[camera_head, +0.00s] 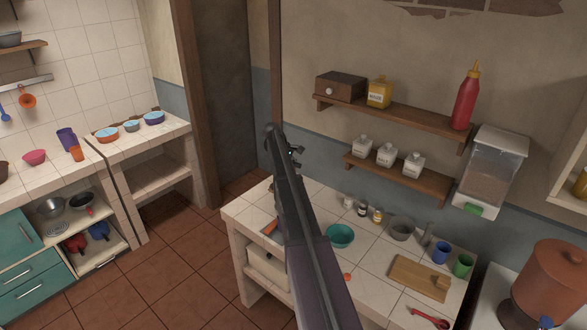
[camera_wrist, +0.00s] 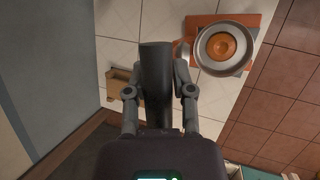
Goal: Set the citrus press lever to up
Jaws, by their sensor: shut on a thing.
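In the wrist view, my gripper (camera_wrist: 160,90) has its two fingers on either side of a dark grey, rounded bar, which looks like the lever (camera_wrist: 155,75) of the citrus press. The gripper is shut on it. The press's round metal bowl (camera_wrist: 205,58) with an orange centre (camera_wrist: 220,46) sits to the right of the fingers, over an orange-red base (camera_wrist: 258,22). The join between lever and press cannot be made out. In the head view, my arm hides most of the press; an orange-red edge (camera_head: 270,228) shows at the counter's left. My fingers are not clear there.
The tiled counter (camera_head: 310,205) holds a teal bowl (camera_head: 340,236), small jars, a grey bowl (camera_head: 402,228), cups and a wooden board (camera_head: 415,277). Shelves with bottles (camera_head: 400,115) hang above. In the wrist view, a small wooden object (camera_wrist: 116,88) lies left of my fingers.

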